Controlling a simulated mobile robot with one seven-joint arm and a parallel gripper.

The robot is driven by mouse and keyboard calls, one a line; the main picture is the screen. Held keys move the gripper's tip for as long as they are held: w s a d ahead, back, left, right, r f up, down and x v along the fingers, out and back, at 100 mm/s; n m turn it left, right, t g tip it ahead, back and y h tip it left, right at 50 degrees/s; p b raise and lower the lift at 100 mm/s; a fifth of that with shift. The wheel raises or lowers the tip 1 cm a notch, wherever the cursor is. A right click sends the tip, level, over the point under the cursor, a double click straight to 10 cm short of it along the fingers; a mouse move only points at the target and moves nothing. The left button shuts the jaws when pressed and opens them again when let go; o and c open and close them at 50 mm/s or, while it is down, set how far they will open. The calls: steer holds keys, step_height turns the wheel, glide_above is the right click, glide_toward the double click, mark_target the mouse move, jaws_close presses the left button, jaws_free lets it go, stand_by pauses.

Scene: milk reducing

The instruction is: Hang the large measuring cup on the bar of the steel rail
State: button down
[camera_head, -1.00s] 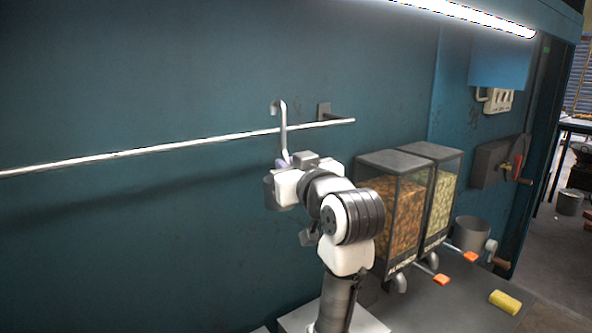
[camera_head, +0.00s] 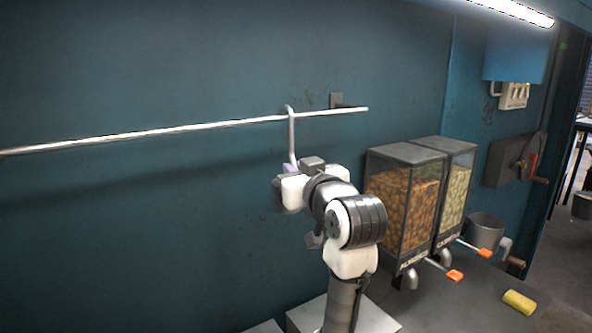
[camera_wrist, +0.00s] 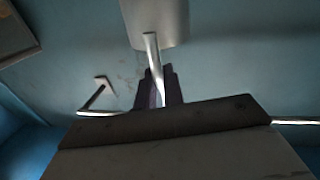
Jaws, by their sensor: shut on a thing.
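The large measuring cup shows in the head view as an upright steel handle (camera_head: 292,140) with a hooked top. Its bowl is hidden there behind my arm, but a grey rounded part of the cup (camera_wrist: 155,22) shows in the wrist view. My gripper (camera_wrist: 158,85) is shut on the cup's handle; in the head view its fingers (camera_head: 291,168) are mostly hidden. The steel rail's bar (camera_head: 200,128) runs along the wall. The hook's top overlaps the bar near its right end. I cannot tell whether it rests on the bar or only lines up with it.
The rail's wall bracket (camera_head: 337,101) is right of the hook. Two food dispensers (camera_head: 403,205) stand right of my arm, with a metal pot (camera_head: 486,231) and a yellow cylinder (camera_head: 519,302) on the counter. The bar is free to the left.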

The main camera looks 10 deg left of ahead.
steer(key=c, duration=1.4)
jaws_free()
steer(key=shift+c, duration=0.2)
